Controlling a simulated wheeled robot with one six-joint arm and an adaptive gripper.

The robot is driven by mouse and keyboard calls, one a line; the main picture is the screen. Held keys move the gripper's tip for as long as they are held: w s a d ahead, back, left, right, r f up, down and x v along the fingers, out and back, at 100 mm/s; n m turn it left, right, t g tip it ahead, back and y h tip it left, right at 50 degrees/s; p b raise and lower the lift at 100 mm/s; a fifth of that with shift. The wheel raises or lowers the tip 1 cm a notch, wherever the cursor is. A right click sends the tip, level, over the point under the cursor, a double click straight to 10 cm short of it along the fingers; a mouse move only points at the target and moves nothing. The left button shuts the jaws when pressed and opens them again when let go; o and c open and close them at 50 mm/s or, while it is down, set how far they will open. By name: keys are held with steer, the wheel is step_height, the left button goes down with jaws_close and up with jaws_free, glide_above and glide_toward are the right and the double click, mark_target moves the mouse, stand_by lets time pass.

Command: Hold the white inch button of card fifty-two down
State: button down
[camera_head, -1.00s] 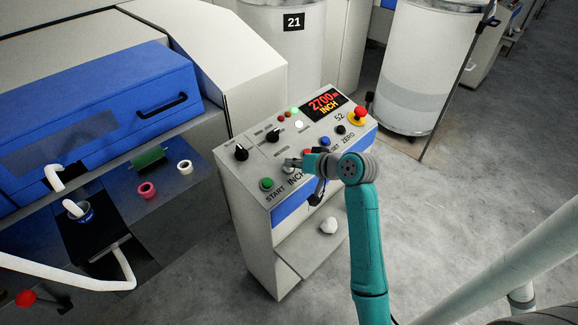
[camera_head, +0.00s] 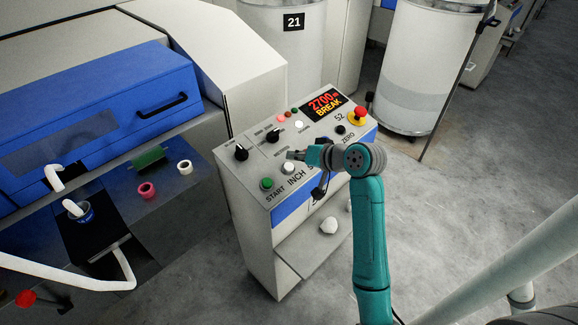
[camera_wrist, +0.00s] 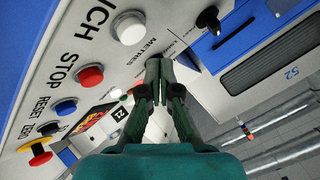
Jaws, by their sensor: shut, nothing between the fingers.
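The white inch button (camera_head: 288,167) is on the top panel of control desk 52 (camera_head: 262,245), beside the green start button (camera_head: 267,183). It also shows in the wrist view (camera_wrist: 130,28), with INCH lettered by it. My gripper (camera_head: 292,155) is shut and empty, just behind the button in the head view. In the wrist view its fingertips (camera_wrist: 158,68) are apart from the button, which stands uncovered. The desk's display (camera_head: 326,105) reads 2700 and BREAK.
A red stop button (camera_wrist: 90,77), a blue reset button (camera_wrist: 66,107) and a yellow-collared red emergency button (camera_head: 359,115) share the panel. Black knobs (camera_head: 241,153) stand towards its rear left. A blue-covered machine (camera_head: 100,105) is at left; open floor (camera_head: 450,220) is at right.

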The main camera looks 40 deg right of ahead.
steer(key=shift+s+r, duration=0.2)
steer(key=shift+r, duration=0.55)
steer(key=shift+s+r, duration=0.15)
steer(key=shift+r, duration=0.55)
